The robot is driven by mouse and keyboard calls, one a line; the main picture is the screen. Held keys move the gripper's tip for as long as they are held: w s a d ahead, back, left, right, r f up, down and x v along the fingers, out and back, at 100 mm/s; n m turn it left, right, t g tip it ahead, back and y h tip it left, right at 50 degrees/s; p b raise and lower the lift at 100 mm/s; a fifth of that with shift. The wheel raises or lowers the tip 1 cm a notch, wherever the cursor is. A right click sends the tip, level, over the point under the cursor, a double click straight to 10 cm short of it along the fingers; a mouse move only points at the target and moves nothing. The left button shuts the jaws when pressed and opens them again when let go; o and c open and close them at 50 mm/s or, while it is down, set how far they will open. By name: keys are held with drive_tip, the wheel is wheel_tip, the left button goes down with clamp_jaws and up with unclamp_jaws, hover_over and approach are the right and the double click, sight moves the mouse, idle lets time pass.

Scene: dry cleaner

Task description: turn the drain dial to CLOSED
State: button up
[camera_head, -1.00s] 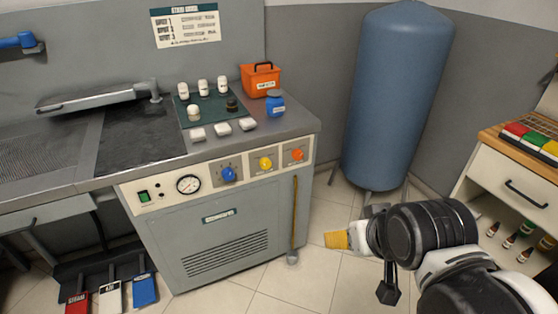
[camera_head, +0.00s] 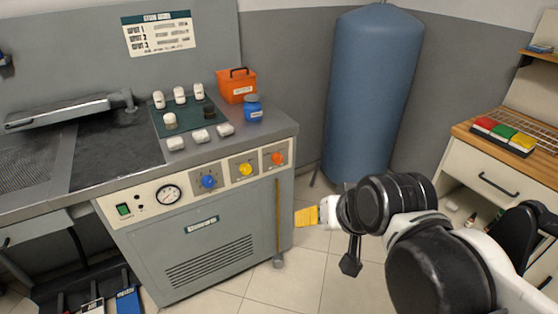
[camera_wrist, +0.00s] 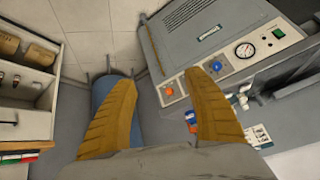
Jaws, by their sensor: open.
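The grey machine's front panel carries three dials: a blue dial (camera_head: 209,181), a yellow dial (camera_head: 246,169) and an orange dial (camera_head: 277,158). Their labels are too small to read, so I cannot tell which is the drain dial or its setting. My gripper (camera_head: 307,216), with yellow fingers, is below and right of the orange dial, apart from the panel. In the wrist view my gripper (camera_wrist: 163,105) is open and empty, its fingers wide apart. There the orange dial (camera_wrist: 169,91) and blue dial (camera_wrist: 216,66) show; the yellow one seems hidden behind the right finger.
A vertical brass rod (camera_head: 278,220) hangs at the machine's right front, close to my gripper. A blue tank (camera_head: 372,95) stands behind. A drawer cabinet (camera_head: 480,180) is at right.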

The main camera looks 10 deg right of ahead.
sight(279, 159)
drive_tip(key=w+a+f+m+t+y+p, duration=0.1)
drive_tip(key=w+a+m+t+y, duration=0.15)
drive_tip(key=w+m, duration=0.9)
drive_tip(key=w+a+m+t+y+p, duration=0.1)
drive_tip(key=w+m+t+y, duration=0.15)
drive_tip(key=w, duration=1.75)
drive_tip(key=w+d+f+m+t, duration=0.2)
drive_tip(key=w+d+f+m, duration=0.1)
drive_tip(key=f+m, duration=0.35)
drive_tip(key=w+d+f+m+t, duration=0.1)
drive_tip(key=w+d+f+m, duration=0.15)
drive_tip(key=f+m, duration=0.35)
drive_tip(key=w+d+f+m+t, duration=0.2)
drive_tip(key=w+d+f+m, duration=0.15)
drive_tip(key=f, duration=0.45)
drive_tip(key=shift+m, duration=0.4)
drive_tip(key=x, duration=0.3)
drive_tip(key=b+x, duration=0.1)
drive_tip(key=x, duration=0.2)
drive_tip(key=f+b+x, duration=0.1)
drive_tip(key=x, duration=0.3)
drive_tip(key=shift+a, duration=0.3)
drive_tip(key=shift+w+a+r, duration=0.1)
drive_tip(key=shift+w+r, duration=0.05)
drive_tip(key=shift+w, duration=0.2)
drive_tip(key=c, duration=1.2)
